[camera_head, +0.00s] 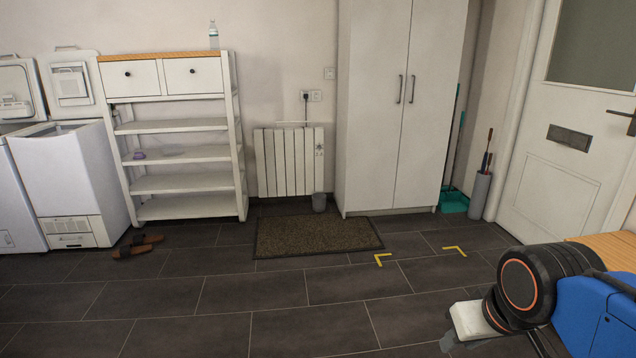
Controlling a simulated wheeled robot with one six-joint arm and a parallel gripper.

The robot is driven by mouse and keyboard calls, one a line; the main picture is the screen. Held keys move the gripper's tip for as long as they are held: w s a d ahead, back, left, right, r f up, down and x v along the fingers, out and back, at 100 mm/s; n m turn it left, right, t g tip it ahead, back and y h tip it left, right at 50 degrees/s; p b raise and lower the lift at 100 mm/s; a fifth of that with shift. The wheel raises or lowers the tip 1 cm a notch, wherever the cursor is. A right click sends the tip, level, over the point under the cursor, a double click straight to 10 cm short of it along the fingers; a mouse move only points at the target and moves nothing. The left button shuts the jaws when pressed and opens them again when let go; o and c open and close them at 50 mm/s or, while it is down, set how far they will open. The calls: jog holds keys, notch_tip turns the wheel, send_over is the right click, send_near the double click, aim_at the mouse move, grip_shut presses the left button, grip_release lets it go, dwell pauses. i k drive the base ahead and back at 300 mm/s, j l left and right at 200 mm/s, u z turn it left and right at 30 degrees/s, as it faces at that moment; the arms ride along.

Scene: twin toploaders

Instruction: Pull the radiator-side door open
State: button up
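A tall white two-door cabinet (345,120) stands against the back wall, just right of the white radiator (290,163). Its radiator-side door (372,130) is the left one and looks shut. That door's dark vertical bar handle (400,89) is near the middle seam. The other door (432,120) also looks shut, with its own handle (412,89) beside the first. My arm reaches in at the lower right, far in front of the cabinet. My gripper (450,341) shows only partly at the bottom edge, apart from the cabinet. Its fingers cannot be made out clearly.
A teal dustpan (453,201) and grey cylinder (480,194) stand right, near a white room door (560,150).

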aim_at(380, 30)
jog(key=i, duration=3.35)
jog(key=z, duration=0.05)
